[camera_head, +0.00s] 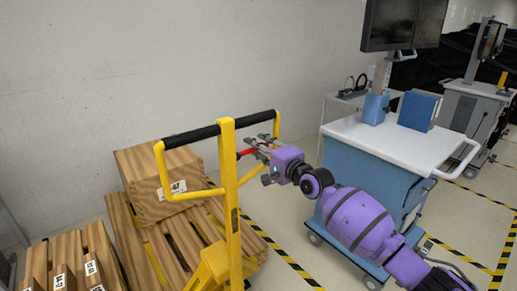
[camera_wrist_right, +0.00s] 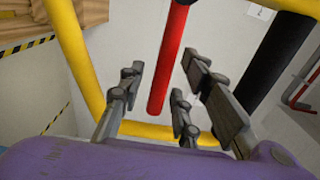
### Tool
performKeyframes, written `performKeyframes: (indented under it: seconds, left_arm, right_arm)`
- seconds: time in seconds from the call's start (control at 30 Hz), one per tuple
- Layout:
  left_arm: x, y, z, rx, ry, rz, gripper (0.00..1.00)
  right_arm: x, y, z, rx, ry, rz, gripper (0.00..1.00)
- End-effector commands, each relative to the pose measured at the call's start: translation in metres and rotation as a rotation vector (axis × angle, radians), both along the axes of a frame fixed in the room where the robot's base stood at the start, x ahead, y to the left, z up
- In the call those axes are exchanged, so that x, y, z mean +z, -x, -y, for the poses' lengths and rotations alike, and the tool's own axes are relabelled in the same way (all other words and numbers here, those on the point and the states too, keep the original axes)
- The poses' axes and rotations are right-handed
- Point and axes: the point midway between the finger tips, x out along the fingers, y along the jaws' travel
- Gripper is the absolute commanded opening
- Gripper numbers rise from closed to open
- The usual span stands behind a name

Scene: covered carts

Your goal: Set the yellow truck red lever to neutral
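The yellow truck (camera_head: 230,190) is a pallet truck with an upright yellow handle loop and a black grip bar. Its red lever (camera_head: 246,153) sticks out near the top of the post, below the grip bar. My right gripper (camera_head: 258,148) is at the lever, coming from the right. In the right wrist view its fingers (camera_wrist_right: 160,82) are spread apart and open, with the red lever (camera_wrist_right: 173,55) hanging between them as seen; contact cannot be told. The lever's root is partly hidden behind the post in the head view. My left gripper is not in view.
A cardboard-coloured box (camera_head: 160,178) sits on wooden pallets (camera_head: 120,225) behind and left of the truck. A blue cart with a white top (camera_head: 395,140) and monitors stands at right, close to my right arm. Striped floor tape (camera_head: 285,258) crosses the open floor between.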

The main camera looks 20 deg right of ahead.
Motion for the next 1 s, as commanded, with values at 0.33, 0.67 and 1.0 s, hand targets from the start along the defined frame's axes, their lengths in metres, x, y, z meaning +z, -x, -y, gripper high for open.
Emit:
performKeyframes:
  seconds: [0.33,0.67,1.0]
  left_arm:
    - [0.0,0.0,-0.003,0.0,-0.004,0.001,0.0]
    - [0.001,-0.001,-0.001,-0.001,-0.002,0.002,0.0]
    - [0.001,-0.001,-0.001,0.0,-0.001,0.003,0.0]
  right_arm:
    - [-0.001,0.017,0.006,0.0,-0.002,-0.001,0.31]
    - [-0.001,0.082,0.031,-0.001,0.001,-0.002,0.31]
    - [0.0,0.113,0.041,0.0,0.001,0.0,0.31]
